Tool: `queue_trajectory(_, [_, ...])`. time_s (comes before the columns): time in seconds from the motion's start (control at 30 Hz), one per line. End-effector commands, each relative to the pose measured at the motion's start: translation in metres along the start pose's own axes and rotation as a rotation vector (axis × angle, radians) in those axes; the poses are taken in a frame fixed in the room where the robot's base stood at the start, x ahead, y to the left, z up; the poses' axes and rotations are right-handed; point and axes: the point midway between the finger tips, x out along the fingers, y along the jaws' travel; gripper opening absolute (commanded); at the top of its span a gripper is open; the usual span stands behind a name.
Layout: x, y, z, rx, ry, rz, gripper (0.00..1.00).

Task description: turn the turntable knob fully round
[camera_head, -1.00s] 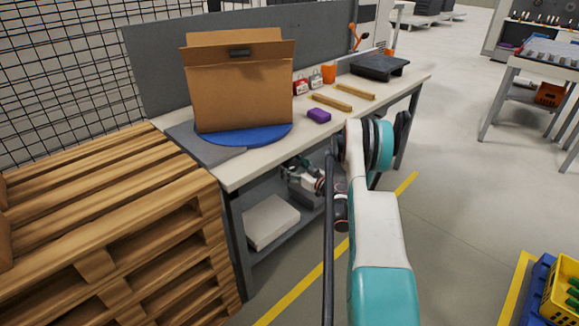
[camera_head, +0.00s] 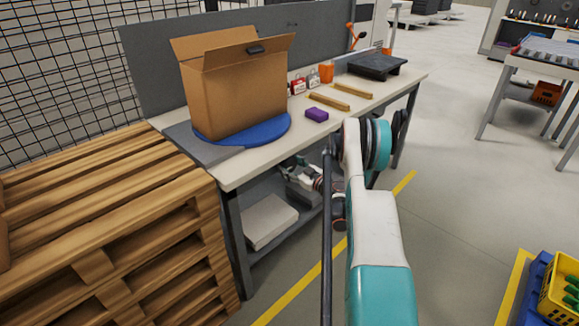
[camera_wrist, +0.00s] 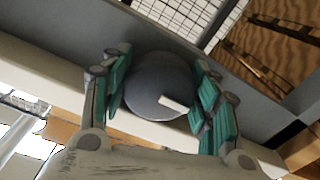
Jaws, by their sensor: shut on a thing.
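The turntable is a blue disc (camera_head: 270,130) on the workbench, with an open cardboard box (camera_head: 240,92) standing on it. The box is turned at an angle, so two of its sides show. In the wrist view the knob (camera_wrist: 157,86) is a round grey disc with a white mark at its lower right. My gripper (camera_wrist: 160,92) has its green-padded fingers on either side of the knob, shut on it. In the head view my gripper (camera_head: 290,172) is at the bench's front edge, below the top, and the knob is hidden there.
A purple block (camera_head: 317,115), wooden strips (camera_head: 328,102), padlocks (camera_head: 298,86) and an orange cup (camera_head: 326,72) stand on the bench right of the turntable. A wooden pallet stack (camera_head: 100,220) stands close at the left. A pale slab (camera_head: 270,222) lies on the lower shelf.

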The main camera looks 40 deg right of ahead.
Motion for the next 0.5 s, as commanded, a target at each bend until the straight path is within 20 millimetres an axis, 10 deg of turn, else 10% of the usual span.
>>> queue_trajectory(0.07, [0.0, -0.0005, 0.0004, 0.0, 0.0, -0.001, 0.31])
queue_trajectory(0.1, [0.0, -0.0005, 0.0004, 0.0, 0.0, -0.001, 0.6])
queue_trajectory(0.17, [0.0, -0.0005, 0.0005, 0.0, 0.0, -0.001, 0.73])
queue_trajectory(0.5, [-0.0003, -0.0002, 0.0003, 0.001, 0.0, 0.0, 0.75])
